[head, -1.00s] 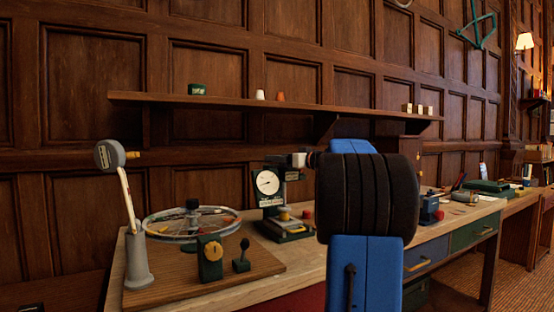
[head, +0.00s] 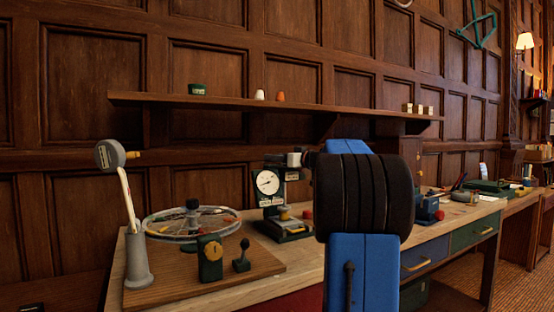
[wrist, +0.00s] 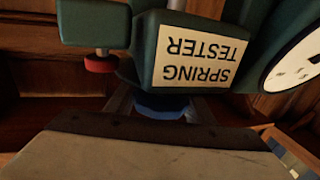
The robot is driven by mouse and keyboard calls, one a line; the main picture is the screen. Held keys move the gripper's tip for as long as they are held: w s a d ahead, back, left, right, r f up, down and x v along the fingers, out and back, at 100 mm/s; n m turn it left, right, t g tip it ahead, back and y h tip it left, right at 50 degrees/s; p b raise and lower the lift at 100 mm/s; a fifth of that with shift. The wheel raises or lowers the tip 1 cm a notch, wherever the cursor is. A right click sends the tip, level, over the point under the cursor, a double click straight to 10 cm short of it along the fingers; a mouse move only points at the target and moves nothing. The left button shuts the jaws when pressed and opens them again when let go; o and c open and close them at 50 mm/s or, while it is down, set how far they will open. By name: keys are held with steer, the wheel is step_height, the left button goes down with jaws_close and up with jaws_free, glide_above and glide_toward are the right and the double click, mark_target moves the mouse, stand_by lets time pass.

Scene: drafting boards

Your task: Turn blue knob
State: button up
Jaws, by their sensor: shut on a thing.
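The dark green spring tester (head: 268,195) stands on the workbench, with a white round dial on its front. Its "SPRING TESTER" label shows upside down in the wrist view (wrist: 203,60). The blue knob (wrist: 162,108) sits just beyond that label in the wrist view, between the fingers of my gripper (wrist: 161,114). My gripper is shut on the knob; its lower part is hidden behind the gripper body. In the head view, my gripper (head: 299,159) reaches the top right of the tester, and the knob cannot be made out there.
A red knob (wrist: 101,63) on a metal stem is left of my gripper in the wrist view. A wheel stand on a wooden board (head: 180,283) and a gauge on a post (head: 110,154) stand at left. A shelf (head: 230,102) runs above.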

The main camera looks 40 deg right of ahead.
steer(key=shift+h, duration=0.3)
steer(key=m+h, duration=0.2)
steer(key=shift+d+h, duration=0.2)
steer(key=shift+h, duration=0.2)
steer(key=shift+s+d+m+g+h, duration=0.1)
steer(key=shift+d+m+g+h, duration=0.15)
steer(key=shift+m+h, duration=0.5)
steer(key=shift+d+m+g+h, duration=0.25)
steer(key=shift+m+h, duration=0.2)
steer(key=shift+h, duration=0.55)
steer(key=shift+s+d+m+g+h, duration=0.15)
steer(key=shift+m+g+h, duration=0.15)
steer(key=shift+m+h, duration=0.45)
steer(key=shift+d+h, duration=0.15)
steer(key=shift+h, duration=0.35)
steer(key=o, duration=1.1)
steer(key=shift+c, duration=0.2)
steer(key=v, duration=1.7)
steer(key=shift+s+r, duration=0.15)
steer(key=shift+r, duration=0.1)
